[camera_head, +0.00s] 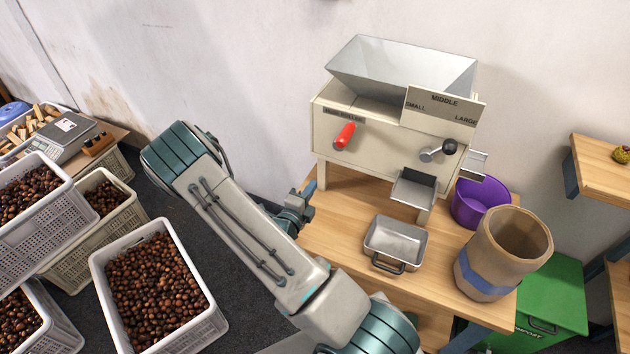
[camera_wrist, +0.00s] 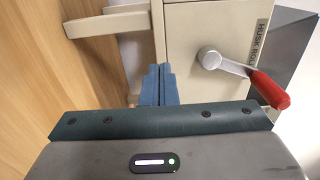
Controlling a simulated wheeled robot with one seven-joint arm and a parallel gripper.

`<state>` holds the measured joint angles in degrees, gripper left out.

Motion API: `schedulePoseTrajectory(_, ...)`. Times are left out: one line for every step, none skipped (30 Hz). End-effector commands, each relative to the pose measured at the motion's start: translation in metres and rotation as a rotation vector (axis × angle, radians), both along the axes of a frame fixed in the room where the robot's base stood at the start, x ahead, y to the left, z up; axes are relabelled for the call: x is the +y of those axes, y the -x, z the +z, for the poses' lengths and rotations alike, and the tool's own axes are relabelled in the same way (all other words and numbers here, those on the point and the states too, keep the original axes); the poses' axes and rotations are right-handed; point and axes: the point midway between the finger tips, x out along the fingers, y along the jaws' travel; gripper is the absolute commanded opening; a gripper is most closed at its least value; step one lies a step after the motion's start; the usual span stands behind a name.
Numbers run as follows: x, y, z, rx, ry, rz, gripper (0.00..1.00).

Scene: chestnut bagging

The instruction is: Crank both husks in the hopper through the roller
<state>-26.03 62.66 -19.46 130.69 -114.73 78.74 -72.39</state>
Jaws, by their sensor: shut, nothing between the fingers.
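The cream roller machine (camera_head: 330,165) stands on a wooden bench, with a grey metal hopper (camera_head: 400,68) on top. No husks show inside the hopper from this angle. The red-handled crank (camera_head: 345,134) is on the machine's front left; its red grip (camera_wrist: 269,90) also shows in the wrist view, to the right of a silver hub (camera_wrist: 209,58). My gripper (camera_head: 304,197) is shut and empty, below and left of the crank. In the wrist view my gripper's fingertips (camera_wrist: 159,72) are together, left of the hub and apart from it.
A black-knobbed lever (camera_head: 449,147) sits under the SMALL/MIDDLE/LARGE plate (camera_head: 442,107). A metal tray (camera_head: 392,245), purple bucket (camera_head: 480,203) and tan sack-like container (camera_head: 500,262) crowd the bench's right. A green bin (camera_head: 560,300) stands beside it. Crates of chestnuts (camera_head: 208,335) fill the left.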

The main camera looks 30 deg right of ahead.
Motion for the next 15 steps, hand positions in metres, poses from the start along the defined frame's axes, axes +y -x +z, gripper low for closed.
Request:
schedulePoseTrajectory(0.006, 0.004, 0.001, 0.001, 0.000, 0.002, 0.00)
schedulePoseTrajectory(0.009, 0.006, 0.000, 0.001, 0.000, 0.002, 0.00)
schedulePoseTrajectory(0.013, 0.009, 0.000, 0.001, -0.001, 0.003, 0.00)
schedulePoseTrajectory(0.016, 0.011, 0.001, 0.001, -0.001, 0.002, 0.00)
schedulePoseTrajectory(0.018, 0.013, 0.001, 0.001, -0.001, 0.003, 0.00)
schedulePoseTrajectory(0.022, 0.016, 0.001, 0.000, 0.000, 0.003, 0.00)
schedulePoseTrajectory(0.025, 0.019, 0.001, 0.000, 0.000, 0.002, 0.00)
schedulePoseTrajectory(0.028, 0.021, 0.001, 0.001, 0.001, 0.003, 0.00)
schedulePoseTrajectory(0.031, 0.024, 0.001, 0.001, 0.001, 0.003, 0.00)
schedulePoseTrajectory(0.034, 0.026, 0.001, 0.000, 0.000, 0.002, 0.00)
schedulePoseTrajectory(0.037, 0.028, 0.001, 0.001, 0.000, 0.003, 0.00)
schedulePoseTrajectory(0.041, 0.031, 0.000, 0.001, -0.001, 0.003, 0.00)
schedulePoseTrajectory(0.044, 0.033, 0.001, 0.001, -0.001, 0.002, 0.00)
schedulePoseTrajectory(0.046, 0.035, 0.000, 0.001, -0.001, 0.002, 0.00)
schedulePoseTrajectory(0.049, 0.038, 0.000, 0.001, -0.001, 0.002, 0.00)
